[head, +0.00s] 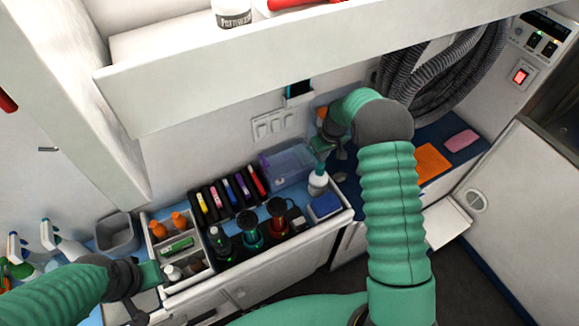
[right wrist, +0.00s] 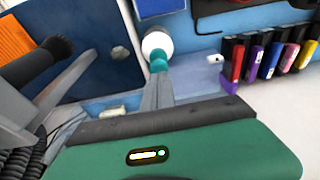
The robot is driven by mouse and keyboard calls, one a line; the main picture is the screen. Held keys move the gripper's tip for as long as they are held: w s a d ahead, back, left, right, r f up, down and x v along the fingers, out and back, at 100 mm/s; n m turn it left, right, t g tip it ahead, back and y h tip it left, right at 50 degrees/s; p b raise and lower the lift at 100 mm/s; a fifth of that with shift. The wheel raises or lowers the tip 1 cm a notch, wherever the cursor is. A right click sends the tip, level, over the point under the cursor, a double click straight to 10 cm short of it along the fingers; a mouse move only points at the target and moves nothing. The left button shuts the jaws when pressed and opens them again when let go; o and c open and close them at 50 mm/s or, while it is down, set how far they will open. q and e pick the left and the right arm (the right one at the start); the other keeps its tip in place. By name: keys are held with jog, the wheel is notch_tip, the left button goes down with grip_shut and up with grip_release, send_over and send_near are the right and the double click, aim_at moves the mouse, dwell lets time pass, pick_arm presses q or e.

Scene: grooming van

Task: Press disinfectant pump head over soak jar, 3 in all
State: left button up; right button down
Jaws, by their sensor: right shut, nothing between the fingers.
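A white bottle with a teal pump head (head: 318,182) stands at the right end of the counter in the head view. In the right wrist view, the white bottle (right wrist: 157,42) is just beyond the fingertips, its teal pump head (right wrist: 158,63) close to them; I cannot tell whether they touch. My right gripper (right wrist: 159,78) is shut and empty. In the head view it is mostly hidden by its own wrist. My left gripper (head: 168,272) is low over the caddy at left; its fingers are unclear. I cannot pick out the soak jar with certainty.
A clear bluish tub (head: 285,162) stands behind the bottle. A caddy (head: 185,287) holds orange bottles. An overhead shelf (head: 300,75) hangs above. An orange cloth (head: 432,162) lies at right.

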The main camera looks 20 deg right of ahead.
jog(key=shift+s+f+b, duration=0.1)
jog(key=shift+f+b, duration=0.8)
jog(key=shift+f, duration=0.4)
jog(key=shift+r+p, duration=0.95)
jog(key=shift+r, duration=0.4)
jog(key=shift+f, duration=0.15)
